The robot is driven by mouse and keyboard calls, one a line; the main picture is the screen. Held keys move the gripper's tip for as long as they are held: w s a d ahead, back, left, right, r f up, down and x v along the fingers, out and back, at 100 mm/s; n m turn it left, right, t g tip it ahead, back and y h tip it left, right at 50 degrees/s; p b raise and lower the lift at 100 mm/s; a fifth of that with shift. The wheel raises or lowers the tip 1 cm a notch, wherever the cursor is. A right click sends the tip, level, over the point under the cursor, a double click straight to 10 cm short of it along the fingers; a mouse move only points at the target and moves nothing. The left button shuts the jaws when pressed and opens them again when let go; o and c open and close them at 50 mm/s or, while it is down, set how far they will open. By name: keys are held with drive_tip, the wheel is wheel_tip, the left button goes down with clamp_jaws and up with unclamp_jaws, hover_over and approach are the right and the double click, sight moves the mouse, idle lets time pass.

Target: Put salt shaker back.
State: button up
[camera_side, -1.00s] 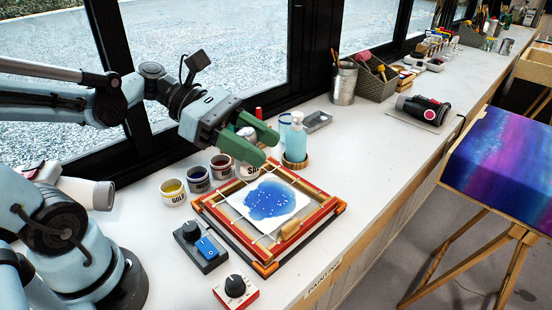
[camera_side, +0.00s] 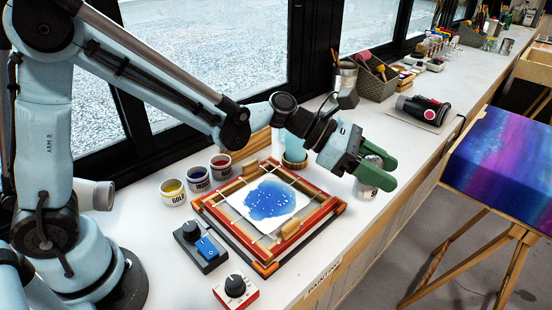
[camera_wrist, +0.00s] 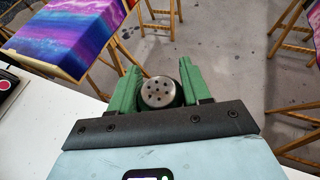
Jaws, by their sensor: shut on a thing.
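The salt shaker (camera_side: 368,186) is a small pale cylinder held upright or nearly so between the green fingers of my gripper (camera_side: 386,173). In the side view it is right of the wooden frame, near the worktop's front edge; I cannot tell whether its base touches the worktop. In the wrist view its round metal top with dark holes (camera_wrist: 158,93) shows between the fingers of my gripper (camera_wrist: 158,85). Most of its label is hidden by the fingers.
The wooden frame (camera_side: 328,205) holds a blue-painted white cloth (camera_side: 268,199). Several paint jars (camera_side: 197,178) stand behind its left side. A blue-switch control box (camera_side: 204,248) and a dial box (camera_side: 236,288) are in front. A black-and-red tool (camera_side: 424,108) lies to the right.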

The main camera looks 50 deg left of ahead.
drive_tip(key=shift+w+a+f, duration=1.15)
drive_tip(key=shift+w+f, duration=0.4)
drive_tip(key=shift+f, duration=0.35)
drive_tip(key=shift+w+a+f, duration=1.1)
drive_tip(key=shift+w+f, duration=0.4)
drive_tip(key=shift+f, duration=0.45)
drive_tip(key=shift+w+a+f, duration=1.15)
drive_tip(key=shift+w+f, duration=0.4)
drive_tip(key=shift+f, duration=0.35)
drive_tip(key=o, duration=1.2)
drive_tip(key=shift+f, duration=0.1)
drive_tip(key=shift+c, duration=0.2)
